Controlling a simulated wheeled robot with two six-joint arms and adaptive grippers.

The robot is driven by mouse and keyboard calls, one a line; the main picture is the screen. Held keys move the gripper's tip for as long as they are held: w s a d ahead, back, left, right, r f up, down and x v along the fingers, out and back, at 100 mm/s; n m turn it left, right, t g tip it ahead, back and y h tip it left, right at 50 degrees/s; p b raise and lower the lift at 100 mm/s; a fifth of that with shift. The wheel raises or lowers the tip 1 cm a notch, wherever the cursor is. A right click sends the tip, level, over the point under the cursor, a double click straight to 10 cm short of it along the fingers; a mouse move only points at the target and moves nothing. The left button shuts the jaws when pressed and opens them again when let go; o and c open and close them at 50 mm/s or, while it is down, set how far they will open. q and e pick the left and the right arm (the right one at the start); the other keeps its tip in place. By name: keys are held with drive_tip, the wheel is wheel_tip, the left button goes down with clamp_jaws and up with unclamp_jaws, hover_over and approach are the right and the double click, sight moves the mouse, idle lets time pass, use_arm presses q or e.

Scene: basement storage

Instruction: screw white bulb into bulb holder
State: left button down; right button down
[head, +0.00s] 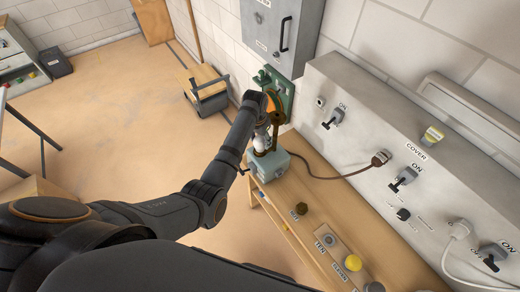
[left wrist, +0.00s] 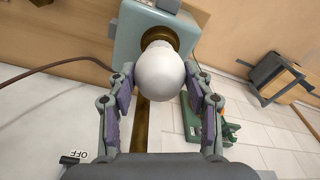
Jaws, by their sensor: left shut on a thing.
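The white bulb (left wrist: 160,76) is between the two fingers of my left gripper (left wrist: 159,68), which is shut on it. In the head view the left gripper (head: 262,140) is over the bulb holder (head: 270,166), a teal box on the wooden bench. In the left wrist view the bulb holder (left wrist: 145,18) lies straight beyond the bulb, and its brass socket ring (left wrist: 160,34) shows around the bulb's far side. The bulb hides its own base, so I cannot tell how deep it sits. My right gripper is not in view.
The bench (head: 320,190) carries a row of small knobs, including a yellow one (head: 353,263). A grey panel (head: 390,150) with switches and a brown plug (head: 380,158) stands behind. A brown cable runs to the holder. A green fixture (head: 283,95) is close beyond the gripper.

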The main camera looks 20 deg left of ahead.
use_arm(q)
drive_tip(key=shift+c, duration=2.4)
unclamp_jaws()
drive_tip(key=shift+s+r, duration=0.2)
drive_tip(key=shift+r, duration=4.3)
